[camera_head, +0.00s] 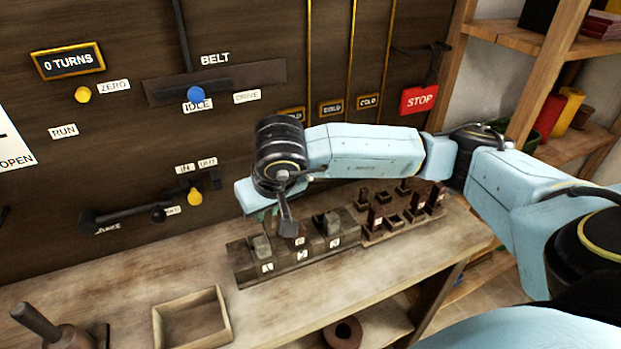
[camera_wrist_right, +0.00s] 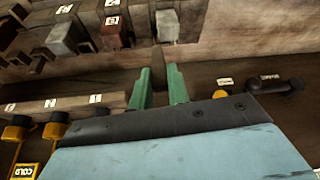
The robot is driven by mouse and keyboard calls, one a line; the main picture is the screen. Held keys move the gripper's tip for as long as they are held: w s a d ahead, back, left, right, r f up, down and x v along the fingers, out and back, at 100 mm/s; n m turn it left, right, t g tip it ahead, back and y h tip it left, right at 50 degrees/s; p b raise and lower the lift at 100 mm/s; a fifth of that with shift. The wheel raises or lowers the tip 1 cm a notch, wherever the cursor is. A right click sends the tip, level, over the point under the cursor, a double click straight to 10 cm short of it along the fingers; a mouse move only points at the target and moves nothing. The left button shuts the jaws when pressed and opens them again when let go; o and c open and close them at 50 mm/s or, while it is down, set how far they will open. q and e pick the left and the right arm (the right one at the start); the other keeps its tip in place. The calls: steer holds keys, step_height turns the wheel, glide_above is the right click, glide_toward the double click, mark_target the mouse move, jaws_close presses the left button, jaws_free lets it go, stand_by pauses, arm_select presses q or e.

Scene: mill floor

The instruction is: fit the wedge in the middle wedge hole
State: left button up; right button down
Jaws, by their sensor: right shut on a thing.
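A dark wedge (camera_wrist_right: 158,66) is held between the green fingers of my right gripper (camera_wrist_right: 158,82). In the head view my right gripper (camera_head: 267,215) points down over the back of the dark block (camera_head: 245,268), and the wedge is hidden there. The block has three labelled stations. A grey piece (camera_head: 262,246) stands at the left station and another grey piece (camera_head: 332,223) at the right. A dark red piece (camera_head: 299,242) with a label is at the middle station. The middle hole is not clearly visible. The wedge looks apart from the block. My left gripper is out of view.
A rack with several dark pegs (camera_head: 392,219) stands right of the block. An empty wooden tray (camera_head: 190,318) and a mallet (camera_head: 40,325) are on the bench at front left. Levers and a red STOP sign (camera_head: 419,99) are on the wall behind.

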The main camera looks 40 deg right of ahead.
steer(key=shift+w+d+f+m+h+b, duration=0.15)
steer(key=shift+w+d+f+m+b, duration=0.25)
steer(key=shift+d+f, duration=0.75)
steer(key=shift+w+d+f+m+h+b, duration=0.1)
steer(key=shift+w+d+f+m+b, duration=0.25)
steer(key=shift+d+f, duration=0.8)
steer(key=shift+w+d+f+m+h+b, duration=0.15)
steer(key=shift+w+d+f+m+b, duration=0.2)
steer(key=shift+d+f, duration=0.8)
steer(key=shift+a+f+b, duration=0.1)
steer(key=shift+f+b, duration=0.6)
steer(key=shift+b, duration=0.05)
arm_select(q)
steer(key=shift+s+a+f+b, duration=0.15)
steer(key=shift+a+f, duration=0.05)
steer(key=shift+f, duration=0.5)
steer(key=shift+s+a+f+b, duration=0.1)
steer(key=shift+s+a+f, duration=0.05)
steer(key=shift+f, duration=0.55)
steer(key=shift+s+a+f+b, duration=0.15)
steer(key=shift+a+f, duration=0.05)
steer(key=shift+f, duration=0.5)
arm_select(e)
steer(key=shift+f, duration=0.4)
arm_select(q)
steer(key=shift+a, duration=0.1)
arm_select(e)
steer(key=c, duration=1.3)
jaws_free()
steer(key=shift+o, duration=0.2)
